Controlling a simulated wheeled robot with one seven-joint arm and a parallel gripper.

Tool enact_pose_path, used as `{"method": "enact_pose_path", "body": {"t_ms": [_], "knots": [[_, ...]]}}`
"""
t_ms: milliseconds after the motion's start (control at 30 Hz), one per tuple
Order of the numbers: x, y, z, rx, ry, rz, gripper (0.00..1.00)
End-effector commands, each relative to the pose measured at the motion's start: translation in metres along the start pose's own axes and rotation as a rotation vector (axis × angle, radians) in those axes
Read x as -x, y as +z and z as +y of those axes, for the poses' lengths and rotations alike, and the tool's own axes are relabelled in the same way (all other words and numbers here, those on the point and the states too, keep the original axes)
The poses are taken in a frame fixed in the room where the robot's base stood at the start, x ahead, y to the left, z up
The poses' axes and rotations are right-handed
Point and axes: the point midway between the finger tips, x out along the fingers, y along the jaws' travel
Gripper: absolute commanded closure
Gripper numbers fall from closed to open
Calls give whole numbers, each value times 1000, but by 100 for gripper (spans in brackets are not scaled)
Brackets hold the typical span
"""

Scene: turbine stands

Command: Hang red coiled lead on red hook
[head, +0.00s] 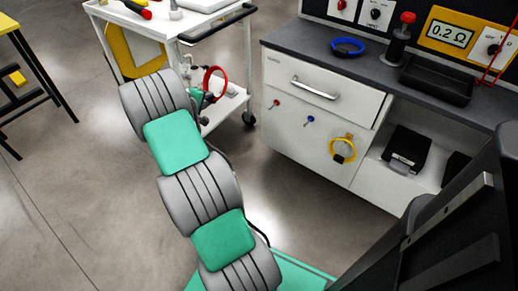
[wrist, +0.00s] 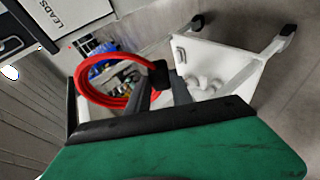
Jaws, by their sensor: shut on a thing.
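The red coiled lead (head: 224,82) hangs in my gripper (head: 204,97), in front of the white trolley in the head view. In the wrist view the red coil (wrist: 104,102) loops to the left of my gripper (wrist: 163,84), whose fingers are shut on a dark part of it. The red hook (head: 276,103) is a small bare peg on the white cabinet front, below the drawer and to the right of my gripper. The lead and the hook are well apart. I cannot make out the red hook in the wrist view.
A blue hook (head: 309,119) is bare beside the red one. A yellow coiled lead (head: 343,150) hangs farther right. A blue coiled lead (head: 348,46) lies on the dark worktop (head: 290,36). A white trolley (head: 232,104) stands close behind my gripper. Floor is clear before the cabinet.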

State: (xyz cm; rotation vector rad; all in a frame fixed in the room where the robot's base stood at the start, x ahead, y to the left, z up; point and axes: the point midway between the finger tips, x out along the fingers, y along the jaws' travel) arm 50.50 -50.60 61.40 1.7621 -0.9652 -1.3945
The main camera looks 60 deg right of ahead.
Motion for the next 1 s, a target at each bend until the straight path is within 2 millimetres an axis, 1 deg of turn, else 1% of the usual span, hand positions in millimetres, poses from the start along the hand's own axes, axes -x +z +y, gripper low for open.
{"method": "enact_pose_path", "body": {"t_ms": [33, 67, 100, 167, 200, 267, 300, 400, 500, 600, 767, 1000], "knots": [[-39, 28, -24, 33, 54, -2, 100], [-55, 41, -28, 51, 91, 3, 100], [-76, 58, -35, 76, 139, 14, 100], [-106, 84, -48, 111, 208, 28, 100], [-125, 103, -58, 132, 251, 38, 100], [-151, 131, -74, 162, 313, 53, 100], [-165, 148, -85, 178, 351, 63, 100], [-192, 185, -112, 211, 427, 86, 100], [-205, 208, -129, 229, 476, 104, 100], [-209, 218, -136, 237, 500, 114, 100], [-216, 221, -129, 236, 507, 116, 100], [-239, 228, -117, 235, 506, 115, 100]]}}
